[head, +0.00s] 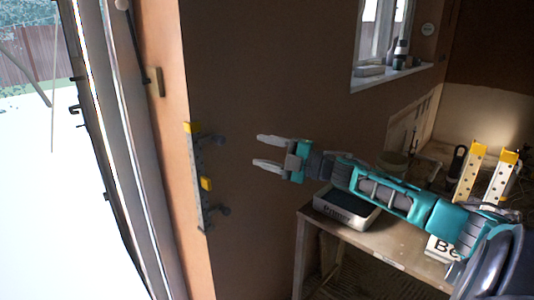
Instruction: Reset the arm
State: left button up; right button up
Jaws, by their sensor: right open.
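My right arm (385,190) comes in from the lower right and stretches left in front of the brown plaster wall, passing above the workbench. My right gripper (262,151) is at its end, with its two grey fingers apart, pointing left, and nothing between them. It is to the right of a grey rail with yellow ends and dark knobs (195,180) on the wall, with a gap between them. My left gripper is not in view.
A wooden workbench (403,262) stands at the lower right, with a tray (345,208) on its near left corner. Yellow-topped upright pieces (472,165) stand at the right. A window (385,35) is above. An open doorway (50,180) is at the left.

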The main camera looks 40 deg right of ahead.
dwell(0.6)
jog(key=s+a+f+m+g+h, duration=0.1)
jog(key=s+a+f+m+h, duration=0.3)
jog(key=a+f, duration=0.55)
jog(key=s+a+f+m+h, duration=0.1)
jog(key=s+a+f+m, duration=0.45)
jog(key=f, duration=0.85)
jog(key=s+a+f+m+g+h, duration=0.1)
jog(key=s+a+f+m+g, duration=0.4)
jog(key=s+a+f+m, duration=0.3)
jog(key=s+a+f, duration=0.1)
jog(key=s+a, duration=0.3)
jog(key=shift+s+a, duration=0.25)
jog(key=shift+a, duration=0.1)
jog(key=shift+f+m, duration=0.1)
jog(key=shift+m, duration=0.15)
